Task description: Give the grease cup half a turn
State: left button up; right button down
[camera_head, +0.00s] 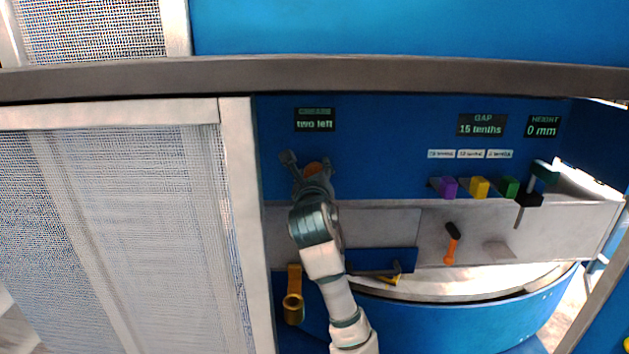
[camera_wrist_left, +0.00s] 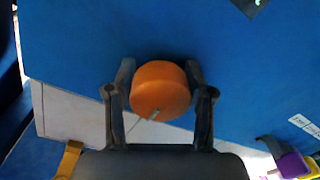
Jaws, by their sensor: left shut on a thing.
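The grease cup is an orange round knob (camera_wrist_left: 160,88) on the blue panel, with a small pale pointer mark at its lower edge in the left wrist view. A sign above the cup (camera_head: 315,120) reads "GREASE two left". My right gripper is not in view.
Purple (camera_head: 446,187), yellow (camera_head: 479,187) and green (camera_head: 508,187) blocks stand on the ledge at right, under a "GAP 15 tenths" sign (camera_head: 482,125). A "HEIGHT 0 mm" sign (camera_head: 543,126) is farther right. An orange-handled tool (camera_head: 451,245) is below. A mesh guard (camera_head: 130,230) fills the left.

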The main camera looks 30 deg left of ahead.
pick_arm(q)
jog(key=shift+w+f, duration=0.1)
jog(key=shift+f, duration=0.2)
jog(key=o, duration=0.9)
jog(key=shift+o, duration=1.3)
jog(key=shift+d+r, duration=0.1)
jog(key=v, duration=1.2)
